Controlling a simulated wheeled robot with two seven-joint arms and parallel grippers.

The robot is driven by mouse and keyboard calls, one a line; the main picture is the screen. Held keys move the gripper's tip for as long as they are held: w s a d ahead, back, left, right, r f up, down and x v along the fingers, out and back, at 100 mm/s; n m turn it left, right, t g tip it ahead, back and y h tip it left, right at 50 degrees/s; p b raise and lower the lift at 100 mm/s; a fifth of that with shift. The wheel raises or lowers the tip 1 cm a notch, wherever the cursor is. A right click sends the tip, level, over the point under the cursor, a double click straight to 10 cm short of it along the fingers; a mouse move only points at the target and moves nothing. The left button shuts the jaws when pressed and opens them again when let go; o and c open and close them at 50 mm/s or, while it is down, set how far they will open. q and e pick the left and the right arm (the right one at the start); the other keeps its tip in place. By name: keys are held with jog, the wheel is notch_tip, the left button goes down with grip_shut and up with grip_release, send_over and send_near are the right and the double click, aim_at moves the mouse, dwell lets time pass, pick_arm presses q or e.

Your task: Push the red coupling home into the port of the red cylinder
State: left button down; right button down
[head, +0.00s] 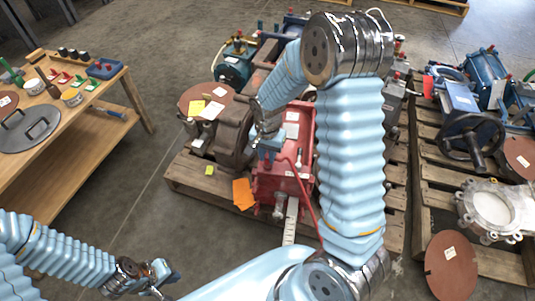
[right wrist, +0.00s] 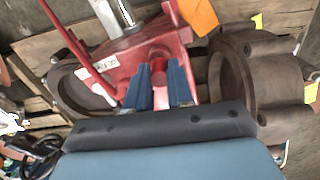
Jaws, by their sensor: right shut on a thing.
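The red cylinder (head: 268,187) lies on a wooden pallet, a red block-like body with white labels. My right gripper (head: 270,148) is at its upper end, pointing down. In the right wrist view, the two blue fingers (right wrist: 158,88) are shut on the red coupling (right wrist: 158,66), a small red piece against the red cylinder (right wrist: 118,58). The port is hidden behind the coupling and fingers, so I cannot tell how deep the coupling sits. My left gripper (head: 163,279) hangs at lower left, open and empty, away from the pallet.
Brown cast housings (head: 232,135) stand close beside the red cylinder. A thin red rod or hose (right wrist: 70,40) runs beside it. The pallet (head: 195,178) has an orange card (head: 243,194). A wooden workbench (head: 118,100) is at left; clear floor lies between bench and pallet.

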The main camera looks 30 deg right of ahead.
aim_at(267, 156)
jog(key=shift+f+b, duration=0.35)
jog(key=shift+f, duration=0.1)
dwell(0.3)
jog(key=c, duration=0.9)
grip_release()
jog(key=shift+r, duration=0.2)
notch_tip(267, 156, up, 14)
jog(key=shift+f+p, duration=0.25)
jog(key=shift+p, duration=0.7)
jog(key=shift+f, duration=0.1)
